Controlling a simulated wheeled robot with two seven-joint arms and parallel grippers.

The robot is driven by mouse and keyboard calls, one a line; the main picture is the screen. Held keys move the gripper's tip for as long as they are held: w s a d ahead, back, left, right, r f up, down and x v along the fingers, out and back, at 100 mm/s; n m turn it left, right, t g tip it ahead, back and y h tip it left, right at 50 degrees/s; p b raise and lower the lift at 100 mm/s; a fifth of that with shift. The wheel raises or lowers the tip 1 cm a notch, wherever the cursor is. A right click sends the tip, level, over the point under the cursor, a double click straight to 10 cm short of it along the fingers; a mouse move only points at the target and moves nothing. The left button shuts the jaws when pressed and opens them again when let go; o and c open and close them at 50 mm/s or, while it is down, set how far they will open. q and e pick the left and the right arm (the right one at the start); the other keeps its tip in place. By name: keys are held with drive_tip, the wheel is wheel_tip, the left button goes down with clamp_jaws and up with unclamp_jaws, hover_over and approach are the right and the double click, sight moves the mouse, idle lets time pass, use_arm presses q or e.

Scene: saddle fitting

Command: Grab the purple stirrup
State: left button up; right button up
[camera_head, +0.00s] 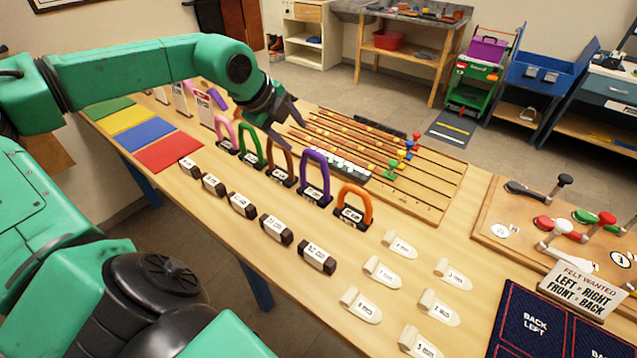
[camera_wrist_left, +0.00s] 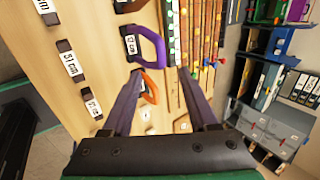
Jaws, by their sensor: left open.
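The purple stirrup (camera_head: 327,168) stands upright in a black labelled base, in a row between a brown stirrup (camera_head: 292,161) and an orange stirrup (camera_head: 367,205). My left gripper (camera_head: 284,122) is open and empty, above the row and up and left of the purple stirrup in the head view. In the left wrist view the purple stirrup (camera_wrist_left: 161,47) shows just beyond the fingertips of my left gripper (camera_wrist_left: 162,72). The orange stirrup (camera_wrist_left: 151,92) shows between the fingers there. No contact with either is visible. My right gripper is out of view.
A green stirrup (camera_head: 253,140) and a pink stirrup (camera_head: 222,128) continue the row to the left. Behind stands a slotted wooden board (camera_head: 425,195) with coloured pegs. Several dark labelled blocks (camera_head: 276,229) lie in front. White labelled pieces (camera_head: 382,271) lie to the right.

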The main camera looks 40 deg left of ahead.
sight(311, 152)
use_arm(q)
drive_tip(key=p+x, duration=0.2)
drive_tip(key=x, duration=0.5)
drive_tip(key=shift+w+f, duration=0.1)
drive_tip(key=shift+w, duration=0.15)
drive_tip(key=shift+w+f+p, duration=0.1)
drive_tip(key=shift+f+p, duration=0.1)
drive_tip(key=shift+p, duration=0.1)
drive_tip(key=shift+w+f+p, duration=0.15)
drive_tip(key=shift+p, duration=0.2)
drive_tip(key=p+x, duration=0.2)
drive_tip(key=x, duration=0.2)
drive_tip(key=shift+f, duration=0.3)
drive_tip(key=shift+r, duration=0.1)
clamp_jaws()
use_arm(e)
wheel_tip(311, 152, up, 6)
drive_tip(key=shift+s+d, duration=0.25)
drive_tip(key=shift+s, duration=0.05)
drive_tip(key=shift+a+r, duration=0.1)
